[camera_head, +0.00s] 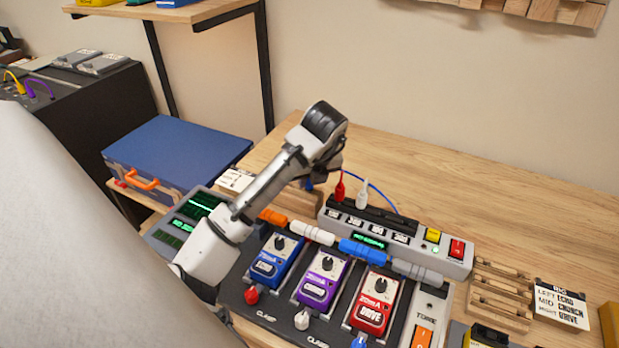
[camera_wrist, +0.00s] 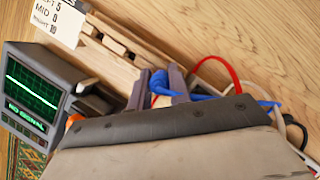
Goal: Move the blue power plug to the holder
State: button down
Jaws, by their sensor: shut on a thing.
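My gripper (camera_wrist: 166,86) is shut on the blue power plug (camera_wrist: 159,83), which shows between its two dark fingers in the wrist view. A blue cable (camera_wrist: 203,97) runs off to the right from it. In the camera head view my arm hides most of the plug, and the cable (camera_head: 384,193) arcs down behind the power strip (camera_head: 455,267). A slotted wooden holder (camera_wrist: 140,66) lies just beside the fingers in the wrist view. In the camera head view part of this holder (camera_head: 291,196) shows behind my arm. I cannot tell whether the plug touches it.
A red plug (camera_head: 340,187) and a white plug (camera_head: 362,194) stand upright at the power strip. Pedals (camera_head: 322,279) fill the board in front. A screen device (camera_wrist: 32,93) stands left of my gripper. The table behind the strip (camera_head: 470,185) is clear.

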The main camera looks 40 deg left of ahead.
jog(key=c, duration=0.8)
grip_release()
jog(key=shift+r+p, duration=2.6)
jog(key=shift+r, duration=0.9)
jog(key=shift+f, duration=0.1)
